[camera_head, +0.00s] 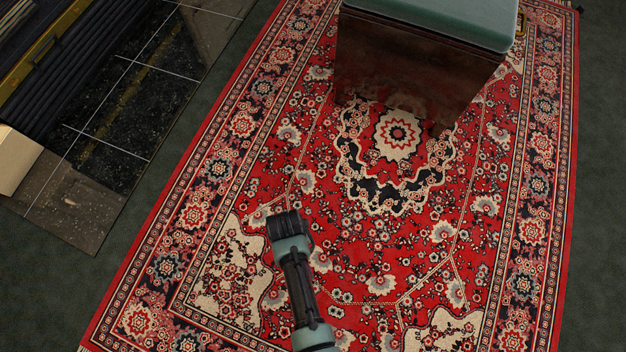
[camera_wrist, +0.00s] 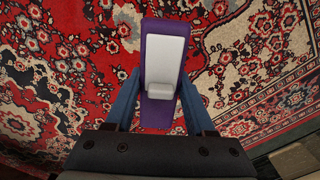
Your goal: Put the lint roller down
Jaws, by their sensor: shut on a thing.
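The lint roller (camera_wrist: 164,60) is in the wrist view, a long purple piece with a pale grey-white panel and a small pale block on it. My gripper (camera_wrist: 160,84) is shut on it, with one blue finger on each side. The roller points away from the gripper's dark body, above a red patterned rug. How far it is above the rug is hard to tell. In the head view part of my arm shows over the rug, but the roller and the fingers cannot be made out.
The red rug (camera_head: 340,255) has a wide clear area. A dark wooden seat with a green padded top (camera_head: 440,18) stands on it at the upper part of the head view. A dark tiled hearth (camera_head: 135,100) lies at the upper left, with a beige block (camera_head: 18,160) at its edge.

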